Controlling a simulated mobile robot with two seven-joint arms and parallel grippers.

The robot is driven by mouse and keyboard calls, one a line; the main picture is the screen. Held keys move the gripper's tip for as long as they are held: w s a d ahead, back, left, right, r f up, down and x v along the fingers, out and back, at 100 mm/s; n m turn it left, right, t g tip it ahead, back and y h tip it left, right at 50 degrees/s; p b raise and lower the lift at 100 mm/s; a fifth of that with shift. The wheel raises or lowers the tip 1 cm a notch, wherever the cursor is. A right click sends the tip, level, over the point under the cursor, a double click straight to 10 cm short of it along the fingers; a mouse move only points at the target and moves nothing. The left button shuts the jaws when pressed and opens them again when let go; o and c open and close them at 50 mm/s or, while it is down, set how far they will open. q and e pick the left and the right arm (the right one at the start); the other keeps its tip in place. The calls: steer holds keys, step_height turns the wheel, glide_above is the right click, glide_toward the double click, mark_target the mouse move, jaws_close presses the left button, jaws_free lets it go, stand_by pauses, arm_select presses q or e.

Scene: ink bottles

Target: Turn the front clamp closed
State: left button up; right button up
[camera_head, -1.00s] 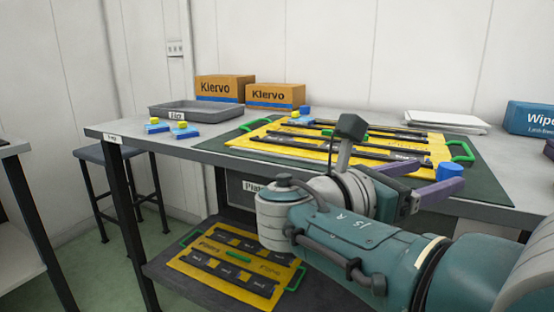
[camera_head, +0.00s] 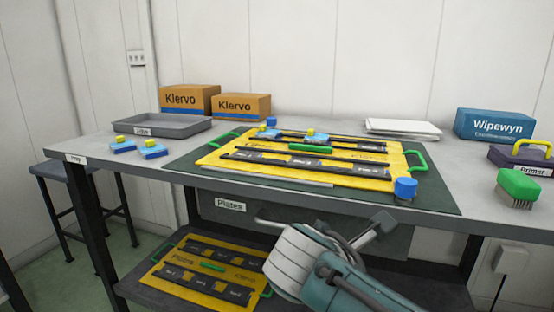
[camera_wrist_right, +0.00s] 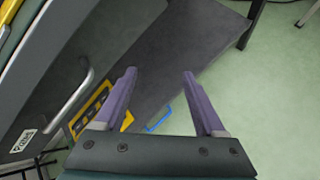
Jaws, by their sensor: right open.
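A yellow plate (camera_head: 345,178) with black strips and green handles lies on a dark green mat (camera_head: 440,195) on the table. A blue knob (camera_head: 405,187), seemingly the front clamp, stands at the plate's front right corner. A similar blue knob (camera_head: 271,121) stands at the back left. A thin grey bar (camera_head: 270,177) runs along the plate's front edge. I cannot tell how the clamp is turned. My right gripper (camera_wrist_right: 158,92) is open and empty, below the tabletop, apart from the knob. Its fingers are hidden in the head view. My left gripper is not in view.
A green brush (camera_head: 518,186) stands at right. Below, a lower shelf (camera_head: 135,290) holds another yellow plate (camera_head: 165,284). A drawer handle (camera_wrist_right: 70,103) is near my right gripper.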

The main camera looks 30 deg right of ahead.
mark_target(411, 190)
steer(key=w+a+f+m+t+y, duration=0.2)
steer(key=a+f+m+t+y, duration=0.15)
steer(key=a+m+y, duration=0.2)
steer(key=s+d+r+m+t+h, duration=0.2)
steer(key=d+r+m, duration=0.2)
steer(key=r+m, duration=0.1)
steer(key=s+d+r+m+t+h, duration=0.2)
steer(key=d+r+m+t, duration=0.1)
steer(key=d+r+m, duration=0.1)
steer(key=s+d+r+m+t+h+p, duration=0.1)
steer(key=s+d+r+m+t+h, duration=0.1)
steer(key=r+m, duration=0.4)
steer(key=shift+s+d+r+m+t, duration=0.1)
steer(key=shift+d+r+m+t, duration=0.15)
steer(key=shift+d, duration=0.4)
steer(key=shift+s+d+r+m+t, duration=0.1)
steer(key=shift+d+m+t, duration=0.2)
steer(key=shift+d, duration=0.3)
steer(key=shift+d+r+h, duration=0.15)
steer(key=shift+d+h, duration=0.1)
steer(key=shift+d, duration=0.1)
steer(key=b+x, duration=0.2)
steer(key=x, duration=0.7)
steer(key=shift+w+d, duration=0.1)
steer(key=shift+w, duration=0.2)
